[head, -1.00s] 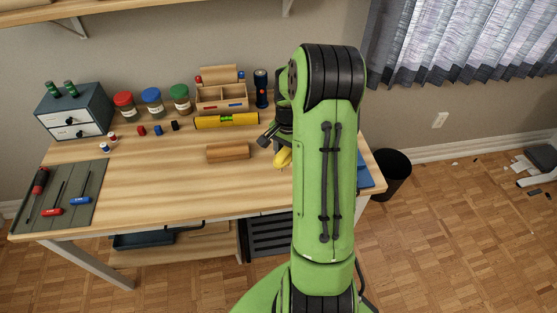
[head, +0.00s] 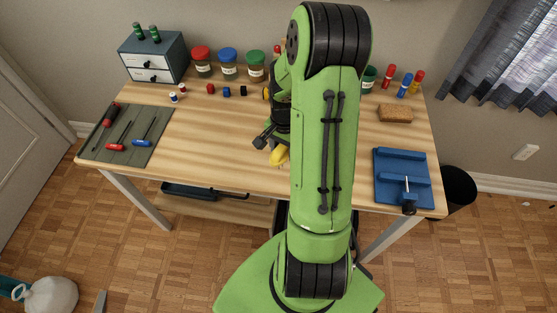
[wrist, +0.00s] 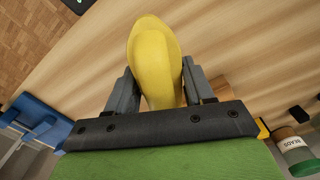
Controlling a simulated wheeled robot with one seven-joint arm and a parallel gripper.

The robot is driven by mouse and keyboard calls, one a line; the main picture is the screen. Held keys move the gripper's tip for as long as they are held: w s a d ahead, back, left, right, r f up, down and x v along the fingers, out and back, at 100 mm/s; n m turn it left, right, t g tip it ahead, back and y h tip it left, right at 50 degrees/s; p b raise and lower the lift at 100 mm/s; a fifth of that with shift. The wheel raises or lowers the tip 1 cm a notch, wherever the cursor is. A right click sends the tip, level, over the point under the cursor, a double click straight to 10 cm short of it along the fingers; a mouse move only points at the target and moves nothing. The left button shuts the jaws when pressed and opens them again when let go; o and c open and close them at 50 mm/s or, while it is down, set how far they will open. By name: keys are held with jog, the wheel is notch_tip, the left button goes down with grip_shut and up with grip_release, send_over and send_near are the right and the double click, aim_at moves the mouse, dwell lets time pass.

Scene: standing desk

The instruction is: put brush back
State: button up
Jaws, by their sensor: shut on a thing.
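My gripper (wrist: 155,95) is shut on a smooth, rounded yellow thing (wrist: 152,50), which looks like the brush. Its bristles do not show. In the head view the yellow thing (head: 279,155) shows just left of my green arm, over the front-middle part of the desk. One dark finger of my gripper (head: 266,138) shows beside it; my arm hides the rest. In the wrist view the yellow thing sticks out beyond both fingers, above the bare wood desk top. I cannot tell its height above the desk.
A tool mat (head: 128,137) with screwdrivers lies at left, below a drawer unit (head: 152,58). Jars (head: 228,64) line the back. A blue board (head: 402,178) with a clamp and a brown block (head: 396,113) are at right. The desk's left-middle is clear.

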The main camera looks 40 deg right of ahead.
aim_at(284, 158)
jog(key=shift+f+b, duration=0.7)
jog(key=shift+f, duration=1.75)
jog(key=o, duration=1)
jog(key=shift+r, duration=0.1)
notch_tip(284, 158, up, 12)
jog(key=p, duration=0.4)
jog(key=s+a+r+n+t+h, duration=0.25)
jog(key=a+r+n, duration=0.55)
jog(key=a+r, duration=0.5)
jog(key=s+a+r+n+t+y, duration=0.2)
jog(key=s+a+r+n+t, duration=0.1)
jog(key=s+a+n, duration=0.4)
jog(key=shift+s+r, duration=0.5)
jog(key=shift+s, duration=0.25)
